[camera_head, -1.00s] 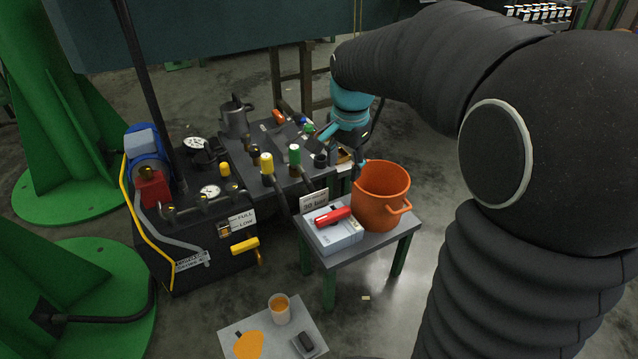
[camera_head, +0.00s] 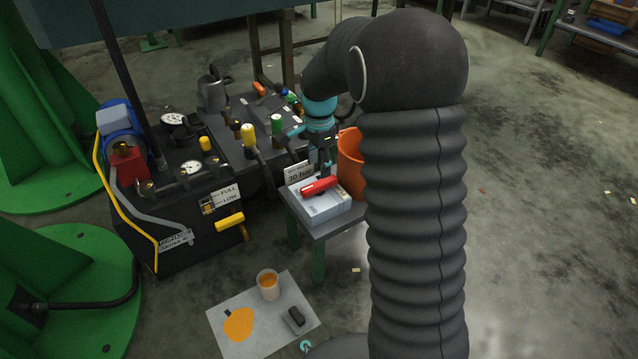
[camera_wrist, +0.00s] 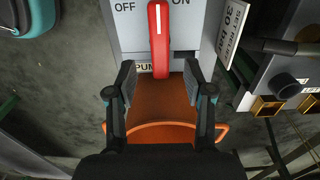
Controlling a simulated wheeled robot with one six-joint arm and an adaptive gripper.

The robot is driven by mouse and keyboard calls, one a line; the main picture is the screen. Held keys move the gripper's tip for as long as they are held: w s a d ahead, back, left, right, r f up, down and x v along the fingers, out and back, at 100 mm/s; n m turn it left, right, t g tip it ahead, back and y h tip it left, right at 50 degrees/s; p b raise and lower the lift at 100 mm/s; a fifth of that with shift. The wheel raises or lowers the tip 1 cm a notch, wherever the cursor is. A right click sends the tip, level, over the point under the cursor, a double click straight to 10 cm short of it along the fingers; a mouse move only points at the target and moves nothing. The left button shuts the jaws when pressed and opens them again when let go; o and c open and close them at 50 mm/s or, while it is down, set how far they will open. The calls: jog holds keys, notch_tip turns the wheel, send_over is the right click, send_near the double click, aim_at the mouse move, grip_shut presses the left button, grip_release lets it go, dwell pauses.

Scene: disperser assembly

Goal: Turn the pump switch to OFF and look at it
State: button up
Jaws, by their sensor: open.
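The pump switch box (camera_head: 325,208) is a pale grey box with a red handle (camera_head: 318,186), on a small table. In the wrist view the red handle (camera_wrist: 159,40) stands upright in the picture, its white line between the OFF label (camera_wrist: 124,7) on the left and the ON label (camera_wrist: 180,3) on the right. The PUMP lettering is partly hidden by the handle. My gripper (camera_wrist: 159,80) is open and empty, its fingers either side of the handle's lower end in the picture; contact cannot be told. In the head view my gripper (camera_head: 326,168) is just above and behind the handle.
An orange bucket (camera_head: 350,165) stands close beside the box, partly hidden by my arm; it also shows beneath my gripper in the wrist view (camera_wrist: 165,128). A 30 bar sign (camera_head: 299,173) stands behind the box. The machine with valves and gauges (camera_head: 190,215) is to the left.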

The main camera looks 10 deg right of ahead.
aim_at(319, 183)
notch_tip(319, 183, down, 7)
jog(key=shift+r+b, duration=0.15)
jog(key=shift+b, duration=0.35)
grip_shut()
